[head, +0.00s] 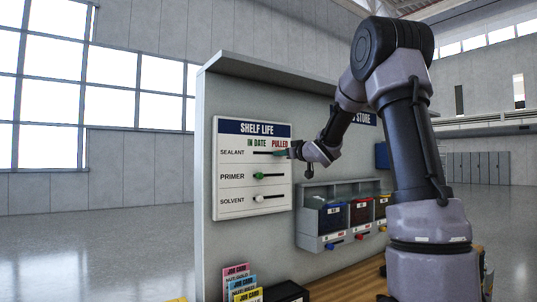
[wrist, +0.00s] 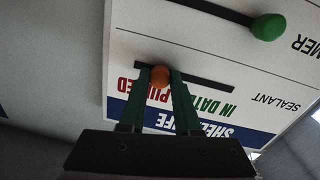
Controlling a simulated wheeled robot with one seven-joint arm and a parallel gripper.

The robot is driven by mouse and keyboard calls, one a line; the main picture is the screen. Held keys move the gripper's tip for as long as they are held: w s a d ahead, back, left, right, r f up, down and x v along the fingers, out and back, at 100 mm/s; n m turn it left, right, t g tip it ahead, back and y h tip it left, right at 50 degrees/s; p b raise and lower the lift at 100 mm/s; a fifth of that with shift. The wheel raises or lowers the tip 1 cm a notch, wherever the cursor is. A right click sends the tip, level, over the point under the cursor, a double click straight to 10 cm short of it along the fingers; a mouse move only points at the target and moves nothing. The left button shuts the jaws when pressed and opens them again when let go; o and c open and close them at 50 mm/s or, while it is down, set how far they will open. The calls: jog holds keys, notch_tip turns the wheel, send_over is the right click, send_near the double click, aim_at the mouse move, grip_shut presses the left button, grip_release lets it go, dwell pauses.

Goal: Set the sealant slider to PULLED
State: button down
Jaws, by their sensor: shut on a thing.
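The SHELF LIFE board (head: 228,206) hangs on the grey panel with slider rows for sealant, primer and solvent. The wrist view shows it upside down. The orange sealant knob (wrist: 160,76) sits near the PULLED end of its dark slot (wrist: 208,83), which also shows in the head view (head: 262,153). My gripper (wrist: 158,77) is shut on this knob, one finger on each side. In the head view my gripper (head: 288,151) reaches the board's right edge and largely hides the knob.
The green primer knob (head: 259,176) and white solvent knob (head: 258,198) sit below. Coloured bins (head: 333,217) stand to the right, under my arm. Job cards (head: 240,280) stand at the bench front.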

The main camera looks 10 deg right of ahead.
jog(key=shift+w+d, duration=0.2)
jog(key=shift+d, duration=0.35)
jog(key=shift+w+d, duration=0.2)
jog(key=shift+d, duration=0.35)
jog(key=c, duration=0.6)
grip_release()
jog(key=shift+d, duration=0.1)
jog(key=v, duration=1)
jog(key=shift+s+d, duration=0.1)
jog(key=shift+s, duration=0.2)
